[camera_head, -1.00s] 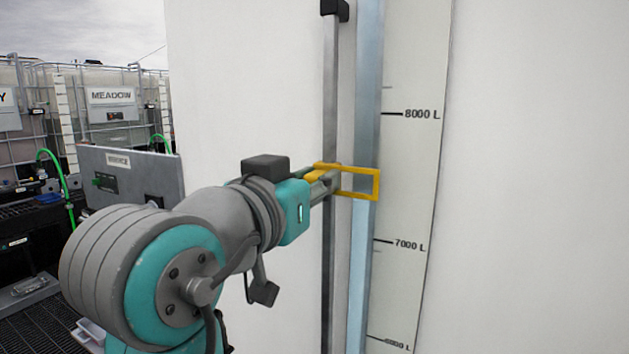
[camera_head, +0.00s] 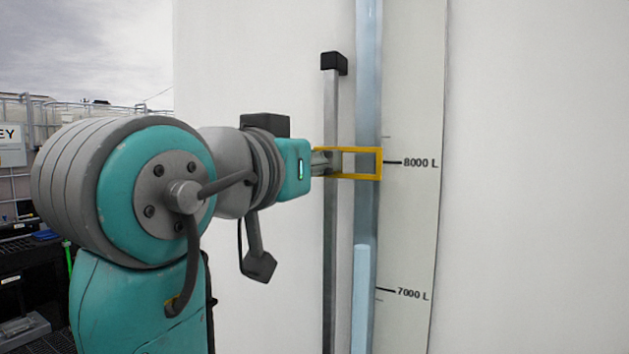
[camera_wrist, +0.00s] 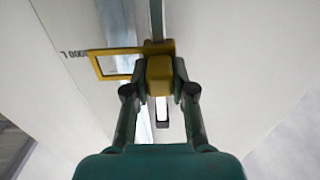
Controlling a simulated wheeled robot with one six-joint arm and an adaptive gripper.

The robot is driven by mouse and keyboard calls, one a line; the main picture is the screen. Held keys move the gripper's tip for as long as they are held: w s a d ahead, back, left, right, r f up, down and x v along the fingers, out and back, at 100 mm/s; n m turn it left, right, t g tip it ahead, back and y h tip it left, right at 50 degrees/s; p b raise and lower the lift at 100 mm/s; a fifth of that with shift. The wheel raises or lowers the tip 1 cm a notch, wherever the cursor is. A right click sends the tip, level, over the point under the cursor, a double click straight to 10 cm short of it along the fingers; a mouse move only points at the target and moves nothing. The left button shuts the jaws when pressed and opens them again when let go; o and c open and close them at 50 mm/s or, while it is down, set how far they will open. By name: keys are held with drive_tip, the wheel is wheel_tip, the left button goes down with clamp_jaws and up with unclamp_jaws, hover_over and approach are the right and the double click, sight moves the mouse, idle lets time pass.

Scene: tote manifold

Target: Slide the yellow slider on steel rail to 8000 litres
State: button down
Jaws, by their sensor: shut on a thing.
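The yellow slider (camera_head: 361,178) is a rectangular frame on the steel rail (camera_head: 331,240), and it reaches over the pale blue sight tube (camera_head: 368,60). In the head view its frame brackets the height of the 8000 L mark (camera_head: 420,163) on the scale. My gripper (camera_head: 322,163) is at the slider's left end. In the wrist view my gripper (camera_wrist: 160,78) is shut on the yellow block of the slider (camera_wrist: 160,70), one finger on each side. The fingertips are partly hidden in the head view.
The black end stop (camera_head: 334,63) caps the rail above the slider. The 7000 L mark (camera_head: 412,294) is lower on the scale (camera_head: 415,230). A white wall lies behind. Caged totes and a sign (camera_head: 12,146) stand at the far left.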

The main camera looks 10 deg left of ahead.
drive_tip(key=shift+w, duration=0.1)
drive_tip(key=c, duration=1)
unclamp_jaws()
drive_tip(key=shift+w+f, duration=0.1)
drive_tip(key=shift+w, duration=0.05)
drive_tip(key=shift+o, duration=0.2)
drive_tip(key=v, duration=1.2)
